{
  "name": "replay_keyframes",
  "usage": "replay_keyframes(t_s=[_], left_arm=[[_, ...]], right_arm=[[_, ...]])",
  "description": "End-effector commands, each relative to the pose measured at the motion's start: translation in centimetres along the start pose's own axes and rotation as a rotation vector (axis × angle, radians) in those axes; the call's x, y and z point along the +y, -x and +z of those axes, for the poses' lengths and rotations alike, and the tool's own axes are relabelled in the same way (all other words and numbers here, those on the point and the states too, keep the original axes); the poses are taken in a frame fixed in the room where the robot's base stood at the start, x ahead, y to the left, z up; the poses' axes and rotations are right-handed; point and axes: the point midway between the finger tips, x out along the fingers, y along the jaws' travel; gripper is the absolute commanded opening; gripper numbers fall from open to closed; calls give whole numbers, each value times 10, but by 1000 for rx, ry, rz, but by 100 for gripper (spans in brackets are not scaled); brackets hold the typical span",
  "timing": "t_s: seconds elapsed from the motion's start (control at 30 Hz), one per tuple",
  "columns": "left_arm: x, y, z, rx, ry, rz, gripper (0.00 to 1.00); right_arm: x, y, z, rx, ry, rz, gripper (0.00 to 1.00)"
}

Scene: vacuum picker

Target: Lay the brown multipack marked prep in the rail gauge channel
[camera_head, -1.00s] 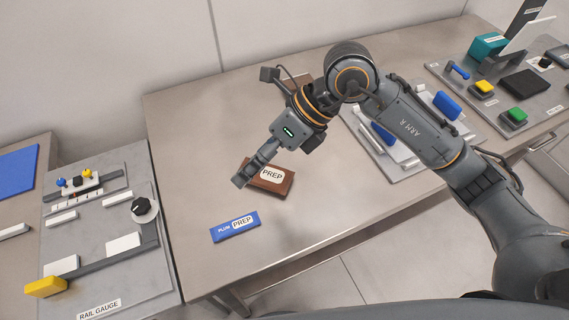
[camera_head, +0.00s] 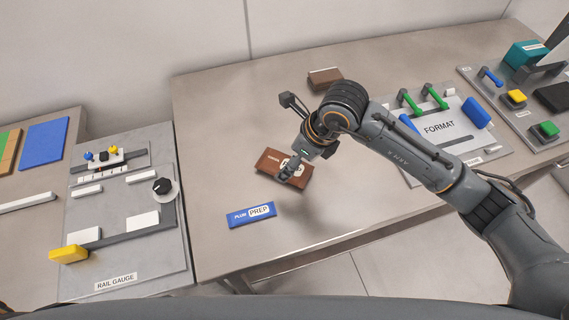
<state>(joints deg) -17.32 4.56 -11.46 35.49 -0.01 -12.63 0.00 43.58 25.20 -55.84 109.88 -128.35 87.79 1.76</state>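The brown multipack (camera_head: 270,160) has a white label, partly covered by my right gripper. It is on or just above the table, left of centre; a soft shadow falls to its lower right. My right gripper (camera_head: 290,172) points down with its tip over the label. The tip looks in contact, but its fingers are too small and foreshortened to judge. The rail gauge (camera_head: 140,262) is a grey plate at the left with a dark channel (camera_head: 140,236), white blocks and a black knob (camera_head: 162,186). No brown pack lies in it. My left gripper is out of view.
A blue pack marked PLUM PREP (camera_head: 250,214) lies just below the brown one. Another brown box (camera_head: 325,78) stands farther back. A yellow block (camera_head: 68,254) sits at the gauge's left end. The FORMAT board (camera_head: 440,127) is at right. Bare table lies between gauge and packs.

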Motion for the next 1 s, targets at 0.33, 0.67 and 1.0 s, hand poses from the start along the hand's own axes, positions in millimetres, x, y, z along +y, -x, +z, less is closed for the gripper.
replay_keyframes(t_s=[0.33,0.67,1.0], left_arm=[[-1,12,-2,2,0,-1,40],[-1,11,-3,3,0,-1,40],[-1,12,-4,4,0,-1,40]], right_arm=[[-4,-40,1,1,1,2,89],[-4,-41,1,0,1,1,64],[-4,-41,1,-1,0,1,18]])
